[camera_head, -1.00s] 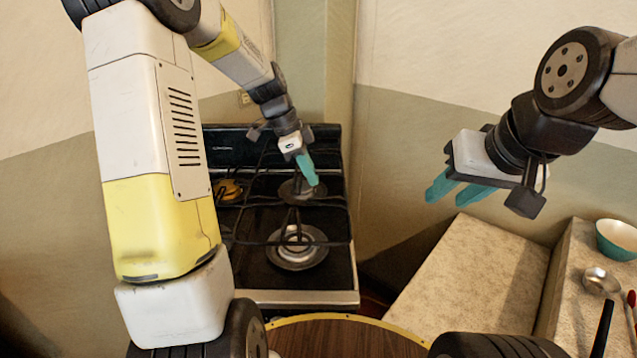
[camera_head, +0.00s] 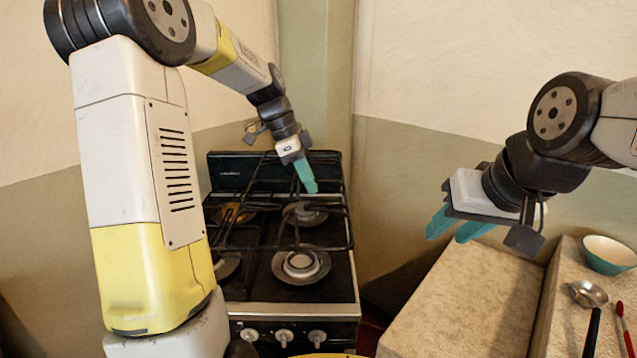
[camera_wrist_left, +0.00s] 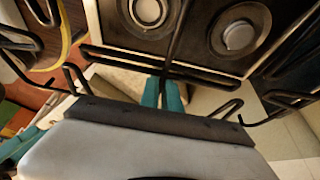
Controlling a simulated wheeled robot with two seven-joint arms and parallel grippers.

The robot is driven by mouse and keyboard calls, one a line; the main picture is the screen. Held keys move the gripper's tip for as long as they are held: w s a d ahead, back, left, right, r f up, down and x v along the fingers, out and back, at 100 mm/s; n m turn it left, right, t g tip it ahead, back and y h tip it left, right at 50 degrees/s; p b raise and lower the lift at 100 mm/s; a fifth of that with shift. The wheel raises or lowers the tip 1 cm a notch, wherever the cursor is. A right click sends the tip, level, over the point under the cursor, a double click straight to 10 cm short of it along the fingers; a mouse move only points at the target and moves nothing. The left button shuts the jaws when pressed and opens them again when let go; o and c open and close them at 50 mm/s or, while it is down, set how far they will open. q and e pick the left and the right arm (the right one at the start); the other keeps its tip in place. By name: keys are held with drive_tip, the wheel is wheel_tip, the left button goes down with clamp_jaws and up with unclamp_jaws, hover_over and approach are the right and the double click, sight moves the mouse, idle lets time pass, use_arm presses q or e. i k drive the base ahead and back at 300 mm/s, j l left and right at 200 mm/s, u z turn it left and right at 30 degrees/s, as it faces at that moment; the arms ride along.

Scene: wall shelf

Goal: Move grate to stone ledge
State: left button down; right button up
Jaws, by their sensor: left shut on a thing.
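The grate (camera_head: 278,248) is a black wire frame over the stove. My left gripper (camera_head: 307,180) is shut on it, and the grate appears raised above the burners. In the left wrist view the closed teal fingers (camera_wrist_left: 163,94) meet a dark bar of the grate (camera_wrist_left: 120,54); burners show behind it. The stone ledge (camera_head: 465,285) is a speckled beige slab at the lower right, with its middle bare. My right gripper (camera_head: 455,228) is open and empty above the ledge's far left part, fingers apart.
The black stove (camera_head: 262,292) stands against the back wall with knobs in front. A raised stone strip at right bears a teal bowl (camera_head: 609,254), a metal ladle (camera_head: 588,294) and a red-handled utensil (camera_head: 622,310). A dark gap separates stove and ledge.

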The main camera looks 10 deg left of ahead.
sight(474, 304)
drive_tip(key=k, duration=1.3)
